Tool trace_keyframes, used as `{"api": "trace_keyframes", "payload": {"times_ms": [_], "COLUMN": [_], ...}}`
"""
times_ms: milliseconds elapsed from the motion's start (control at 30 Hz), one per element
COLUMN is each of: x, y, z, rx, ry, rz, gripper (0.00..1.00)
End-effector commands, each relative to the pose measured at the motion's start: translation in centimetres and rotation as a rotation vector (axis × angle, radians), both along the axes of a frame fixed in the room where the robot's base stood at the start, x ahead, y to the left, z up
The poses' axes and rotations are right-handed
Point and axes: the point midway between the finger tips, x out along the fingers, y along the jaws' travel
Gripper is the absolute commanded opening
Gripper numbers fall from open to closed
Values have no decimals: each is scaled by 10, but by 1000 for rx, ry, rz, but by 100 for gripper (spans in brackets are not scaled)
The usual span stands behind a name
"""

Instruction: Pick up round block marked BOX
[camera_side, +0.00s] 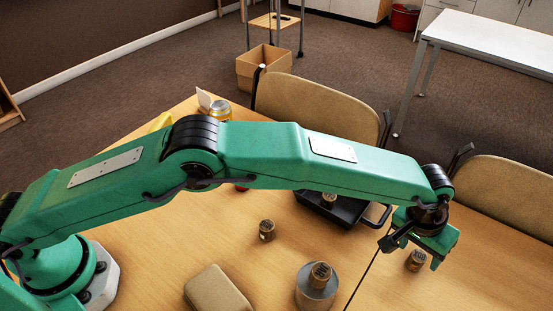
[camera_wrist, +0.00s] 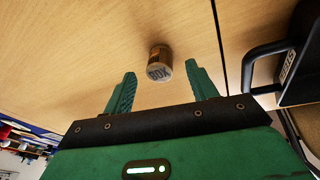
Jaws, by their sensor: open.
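A black tray (camera_side: 362,221) holds a round block (camera_side: 329,200). Another block (camera_side: 267,230) stands on the table, and one (camera_side: 320,272) sits on a grey round stand (camera_side: 316,296). A tan pad (camera_side: 217,291) lies in front. A table seam runs between the tray and the BOX block.

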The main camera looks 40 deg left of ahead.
Motion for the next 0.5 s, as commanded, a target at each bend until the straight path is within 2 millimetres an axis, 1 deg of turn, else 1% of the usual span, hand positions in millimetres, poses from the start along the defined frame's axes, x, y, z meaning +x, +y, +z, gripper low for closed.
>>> {"api": "trace_keyframes", "payload": {"times_ms": [33, 200, 500], "x": [1, 2, 2], "y": [-1, -2, -2], "z": [-5, -12, -13], "rx": [1, 0, 0], "ry": [1, 0, 0], "rz": [0, 0, 0], "gripper": [57, 57, 57]}}
